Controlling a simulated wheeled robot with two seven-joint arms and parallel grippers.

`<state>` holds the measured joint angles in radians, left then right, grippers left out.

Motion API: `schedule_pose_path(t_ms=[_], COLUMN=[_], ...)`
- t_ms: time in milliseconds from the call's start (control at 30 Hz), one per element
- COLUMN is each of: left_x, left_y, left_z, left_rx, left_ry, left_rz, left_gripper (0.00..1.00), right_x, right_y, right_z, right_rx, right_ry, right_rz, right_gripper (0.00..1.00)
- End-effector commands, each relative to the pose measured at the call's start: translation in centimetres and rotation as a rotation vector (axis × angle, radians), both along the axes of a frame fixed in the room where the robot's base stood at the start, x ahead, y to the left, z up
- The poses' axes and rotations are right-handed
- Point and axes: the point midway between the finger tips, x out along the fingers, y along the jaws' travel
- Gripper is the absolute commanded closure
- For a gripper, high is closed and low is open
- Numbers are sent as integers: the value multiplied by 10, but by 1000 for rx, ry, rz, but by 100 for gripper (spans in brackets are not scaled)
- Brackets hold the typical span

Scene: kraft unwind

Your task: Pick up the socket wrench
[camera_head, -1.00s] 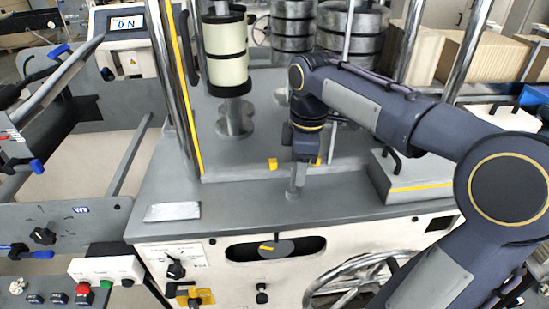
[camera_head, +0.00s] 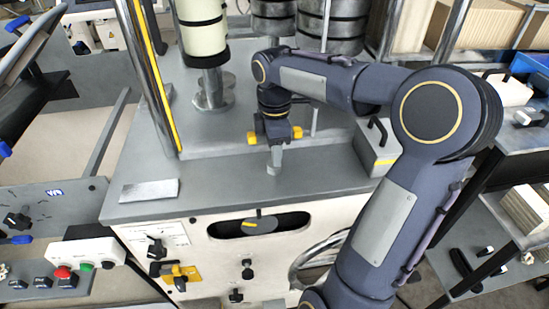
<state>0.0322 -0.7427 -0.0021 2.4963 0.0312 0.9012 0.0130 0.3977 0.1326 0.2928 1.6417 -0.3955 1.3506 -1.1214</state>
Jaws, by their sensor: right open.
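A short grey upright piece (camera_head: 275,160) stands on the grey machine top; it may be the socket wrench, but its upper end is hidden by my right gripper and I cannot tell for sure. My right gripper (camera_head: 275,137) points down right over this piece. Its two yellow-tipped fingers are apart, one to the left and one to the right of it. I cannot tell whether they touch it. My left gripper is not in view.
A cream roll (camera_head: 204,38) on a metal post stands behind left of the gripper. A grey box (camera_head: 376,150) with a black handle is to the right. A flat silver piece (camera_head: 150,190) lies on the front left. The top's front middle is clear.

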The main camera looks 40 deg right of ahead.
Motion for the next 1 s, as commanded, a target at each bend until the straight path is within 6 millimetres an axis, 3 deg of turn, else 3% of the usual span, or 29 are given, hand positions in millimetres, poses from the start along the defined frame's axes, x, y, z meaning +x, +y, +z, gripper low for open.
schedule_pose_path(t_ms=[167, 500, 833, 1000], left_x=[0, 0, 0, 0], left_y=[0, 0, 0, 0], left_z=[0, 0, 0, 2], left_rx=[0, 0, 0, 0], left_ry=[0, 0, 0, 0], left_rz=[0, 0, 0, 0], left_gripper=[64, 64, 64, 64], right_x=[0, 0, 0, 1], right_y=[0, 0, 0, 0], right_z=[0, 0, 3, 17], right_rx=[0, 0, 0, -1], right_ry=[0, 0, -1, -3], right_rz=[0, 0, 0, -1], right_gripper=[56, 100, 100, 100])
